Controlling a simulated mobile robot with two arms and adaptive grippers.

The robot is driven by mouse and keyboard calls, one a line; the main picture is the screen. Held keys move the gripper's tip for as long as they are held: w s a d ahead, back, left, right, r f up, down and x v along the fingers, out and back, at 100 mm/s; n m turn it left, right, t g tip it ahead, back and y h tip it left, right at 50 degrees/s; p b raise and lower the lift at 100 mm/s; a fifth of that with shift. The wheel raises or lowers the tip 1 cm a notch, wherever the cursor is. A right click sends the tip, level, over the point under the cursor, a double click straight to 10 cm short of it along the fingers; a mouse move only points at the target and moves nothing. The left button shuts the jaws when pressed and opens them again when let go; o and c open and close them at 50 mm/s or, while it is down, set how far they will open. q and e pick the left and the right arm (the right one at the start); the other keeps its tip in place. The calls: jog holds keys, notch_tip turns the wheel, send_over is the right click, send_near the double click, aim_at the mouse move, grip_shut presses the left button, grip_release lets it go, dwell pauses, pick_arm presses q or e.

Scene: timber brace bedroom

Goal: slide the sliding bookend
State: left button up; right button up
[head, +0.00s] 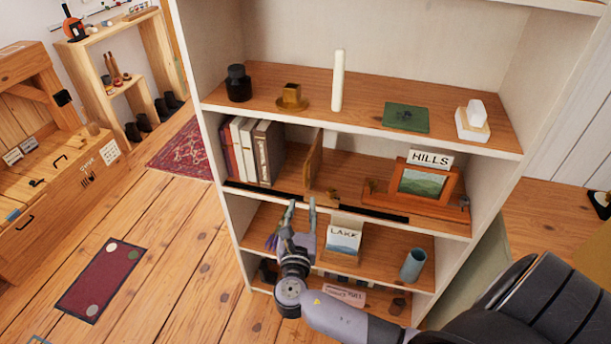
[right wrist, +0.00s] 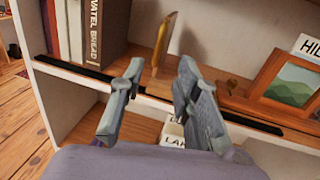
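The sliding bookend (head: 314,158) is an upright wooden panel on the middle shelf, right of a row of books with a gap between. It also shows in the right wrist view (right wrist: 163,40), beyond the gap between my fingers. A black rail (head: 370,213) runs along the shelf's front edge. My right gripper (head: 303,203) is open and empty, in front of this edge and just below the bookend. In the right wrist view its fingertips (right wrist: 160,70) are spread apart, with no visible contact with the bookend. My left gripper is not in view.
Several books (head: 250,150) stand at the shelf's left. A small brass knob (head: 333,192), a framed picture (head: 422,184) and a HILLS sign (head: 430,159) are right of the bookend. The upper shelf (head: 360,108) is overhead; a LAKE box (head: 343,238) stands below.

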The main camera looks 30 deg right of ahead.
aim_at(305, 178)
jog(key=x, duration=1.2)
jog(key=shift+p, duration=0.35)
jog(key=shift+s, duration=0.1)
grip_shut()
